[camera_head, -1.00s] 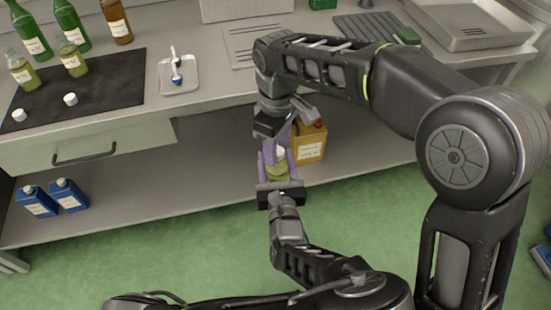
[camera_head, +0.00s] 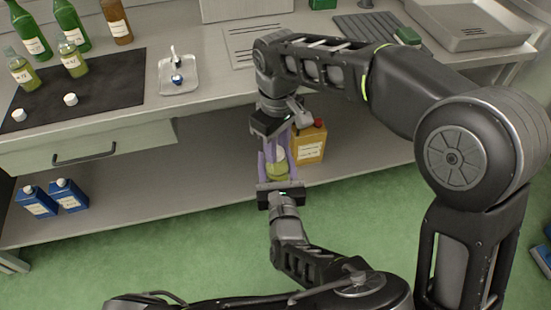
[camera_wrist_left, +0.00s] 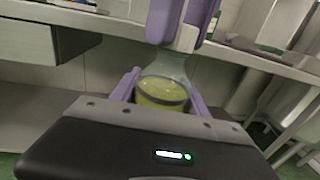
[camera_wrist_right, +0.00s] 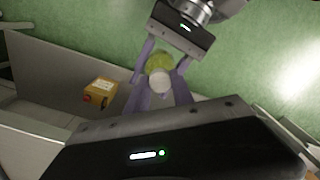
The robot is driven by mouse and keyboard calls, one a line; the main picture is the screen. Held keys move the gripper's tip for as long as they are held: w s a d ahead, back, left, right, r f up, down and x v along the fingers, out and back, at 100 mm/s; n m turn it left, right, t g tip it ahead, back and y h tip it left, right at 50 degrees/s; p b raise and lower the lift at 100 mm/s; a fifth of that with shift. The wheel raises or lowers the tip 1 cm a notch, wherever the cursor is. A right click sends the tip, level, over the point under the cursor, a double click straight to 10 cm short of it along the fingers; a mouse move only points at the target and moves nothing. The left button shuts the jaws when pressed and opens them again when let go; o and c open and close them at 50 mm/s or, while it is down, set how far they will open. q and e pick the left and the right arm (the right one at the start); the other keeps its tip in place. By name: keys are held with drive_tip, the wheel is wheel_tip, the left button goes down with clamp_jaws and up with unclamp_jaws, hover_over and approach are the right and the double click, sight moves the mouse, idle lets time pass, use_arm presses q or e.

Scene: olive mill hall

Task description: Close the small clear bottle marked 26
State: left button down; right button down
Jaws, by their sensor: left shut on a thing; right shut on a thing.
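The small clear bottle (camera_wrist_left: 163,88) holds yellow-green liquid and stands roughly upright in front of the bench; no number is readable on it. My left gripper (camera_head: 277,170) is shut around its body from the front. My right gripper (camera_head: 279,148) reaches down from above, shut on a white cap (camera_wrist_right: 159,80). In the left wrist view the cap (camera_wrist_left: 187,38) is at the bottle's mouth, between the purple fingers. I cannot tell whether it is seated fully or how far it is turned.
Two other small bottles (camera_head: 73,59) and two loose white caps (camera_head: 70,99) are on the dark mat (camera_head: 110,85). A small tray (camera_head: 179,88) lies beside it. A yellow canister (camera_head: 310,146) on the lower shelf is close behind my grippers. Blue canisters (camera_head: 69,194) stand at left.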

drive_tip(key=m, duration=0.3)
drive_tip(key=c, duration=1.1)
unclamp_jaws()
drive_tip(key=shift+r, duration=2.25)
drive_tip(key=shift+c, duration=0.3)
wheel_tip(320, 180, up, 4)
drive_tip(key=n, duration=0.5)
drive_tip(key=shift+f, duration=0.25)
